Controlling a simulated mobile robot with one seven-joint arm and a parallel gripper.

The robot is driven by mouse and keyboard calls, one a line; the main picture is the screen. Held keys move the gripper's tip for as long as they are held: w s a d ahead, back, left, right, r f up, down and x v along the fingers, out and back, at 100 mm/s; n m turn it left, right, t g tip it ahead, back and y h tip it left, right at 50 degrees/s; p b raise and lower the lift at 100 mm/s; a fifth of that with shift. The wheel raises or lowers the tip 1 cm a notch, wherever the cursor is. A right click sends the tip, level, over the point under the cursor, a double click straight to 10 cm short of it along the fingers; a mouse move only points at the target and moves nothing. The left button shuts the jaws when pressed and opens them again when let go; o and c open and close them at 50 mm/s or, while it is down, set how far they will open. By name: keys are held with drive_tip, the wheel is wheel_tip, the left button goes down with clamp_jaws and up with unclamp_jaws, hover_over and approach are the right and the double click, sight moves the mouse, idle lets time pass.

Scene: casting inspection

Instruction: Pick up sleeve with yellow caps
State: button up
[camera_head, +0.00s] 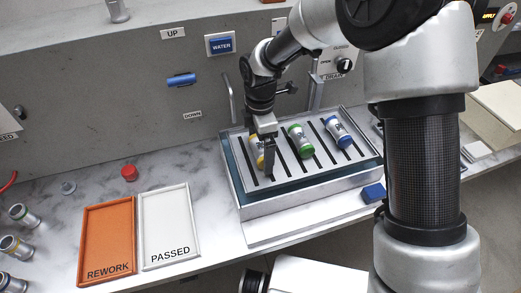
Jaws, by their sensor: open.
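The sleeve with yellow caps (254,143) lies on the slotted top of the metal basin (287,180), at its left side. Its yellow lower cap shows, and part of the sleeve is hidden behind my gripper. My gripper (268,165) points down over this sleeve, with its fingers at or very close to it. It is open; whether the fingers touch the sleeve I cannot tell. A sleeve with green caps (300,141) and a sleeve with blue caps (339,133) lie to the right on the same slotted top.
The orange REWORK tray (108,232) and white PASSED tray (168,224) lie empty on the marble counter. Several sleeves stand or lie at the far left. A red button (129,172) sits behind the trays. A tap (231,98) rises behind the basin. A blue block (373,193) lies at the basin's right front.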

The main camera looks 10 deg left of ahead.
sight(260, 145)
drive_tip(key=c, duration=1.4)
wheel_tip(260, 145, up, 10)
drive_tip(key=shift+f, duration=0.15)
drive_tip(key=shift+c, duration=0.2)
drive_tip(key=shift+r, duration=0.2)
